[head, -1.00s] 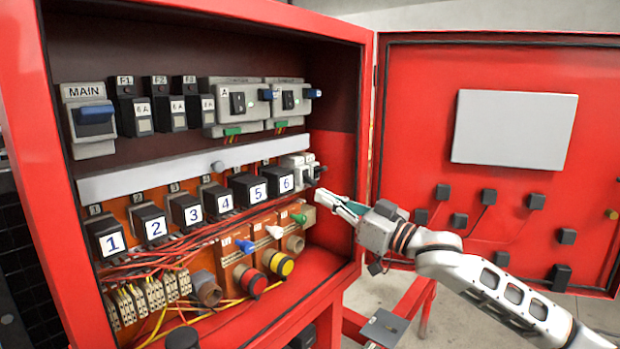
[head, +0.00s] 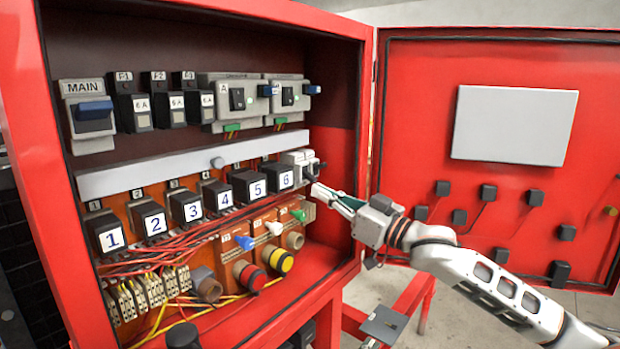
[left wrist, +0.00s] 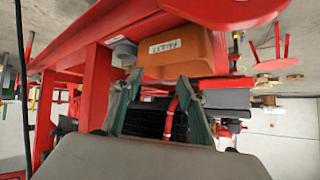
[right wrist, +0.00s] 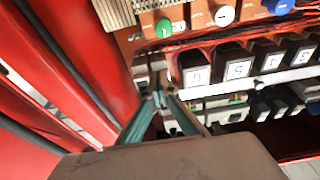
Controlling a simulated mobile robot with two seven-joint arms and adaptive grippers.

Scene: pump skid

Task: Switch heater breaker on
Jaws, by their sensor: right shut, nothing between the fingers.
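A pair of small pale-grey breakers (head: 298,160) with dark levers sits at the right end of the row of numbered black blocks. No heater label on them is readable, and their lever positions are too small to tell. My right gripper (head: 316,188) is shut and empty, its tips right beside the lower right of these breakers; contact cannot be told. In the right wrist view the closed fingertips (right wrist: 160,98) partly cover the pale breaker area beside the end block. My left gripper (left wrist: 158,98) is open and empty, near an orange box (left wrist: 180,52) with a white label.
The red cabinet (head: 335,262) surrounds the breakers, with its door (head: 415,130) open to the right. The main switch (head: 92,118) is at upper left. Numbered blocks (head: 247,187) line the row. Coloured knobs (head: 245,242) and wires lie below.

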